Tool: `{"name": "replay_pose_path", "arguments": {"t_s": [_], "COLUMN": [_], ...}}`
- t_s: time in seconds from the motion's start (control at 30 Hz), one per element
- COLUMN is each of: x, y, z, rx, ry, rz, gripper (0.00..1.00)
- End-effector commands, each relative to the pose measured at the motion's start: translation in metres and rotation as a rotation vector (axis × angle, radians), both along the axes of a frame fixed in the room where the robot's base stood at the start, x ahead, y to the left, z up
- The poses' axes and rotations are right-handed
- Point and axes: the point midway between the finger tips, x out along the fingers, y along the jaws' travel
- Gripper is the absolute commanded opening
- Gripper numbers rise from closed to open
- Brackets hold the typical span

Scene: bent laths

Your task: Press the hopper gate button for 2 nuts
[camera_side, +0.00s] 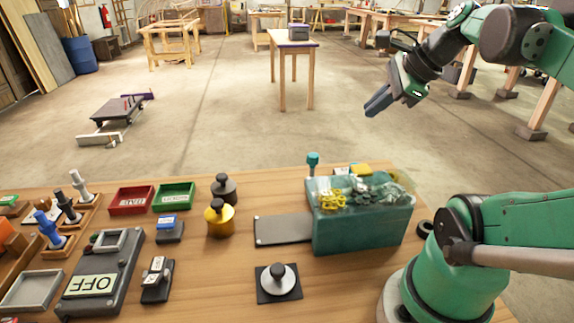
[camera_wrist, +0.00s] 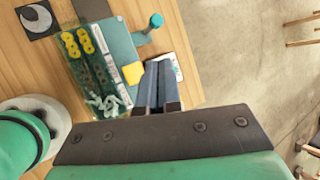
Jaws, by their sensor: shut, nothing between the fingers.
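The teal box (camera_side: 362,227) on the bench has yellow nuts (camera_side: 333,199) at its left and grey and pale pieces beside them. In the wrist view this box (camera_wrist: 92,62) shows its pieces in rows, with small labels along one side. A teal round-topped post (camera_side: 312,164) and a yellow block (camera_side: 360,169) stand behind it; the wrist view shows the post (camera_wrist: 155,21) and the block (camera_wrist: 133,73) too. I cannot tell which part is the gate button. My gripper (camera_side: 376,106) is shut and empty, raised above and behind the box. Its fingers (camera_wrist: 160,63) hide part of a white card.
A grey plate (camera_side: 283,230) lies left of the box, and a round knob on a black square (camera_side: 279,282) in front. Yellow (camera_side: 219,219) and dark (camera_side: 224,188) weights, red (camera_side: 132,200) and green (camera_side: 175,197) trays and an OFF switch box (camera_side: 97,283) fill the left.

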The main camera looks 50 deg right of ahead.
Motion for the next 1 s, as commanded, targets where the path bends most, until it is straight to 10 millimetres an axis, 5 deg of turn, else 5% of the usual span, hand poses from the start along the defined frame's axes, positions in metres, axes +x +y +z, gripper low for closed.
{"name": "replay_pose_path", "arguments": {"t_s": [0.43, 1.0], "x": [0.0, 0.0], "y": [0.0, -0.001], "z": [-0.006, -0.078], "rx": [0.0, 0.0], "ry": [0.0, 0.0], "rz": [0.0, 0.0], "gripper": [0.0, 0.0]}}
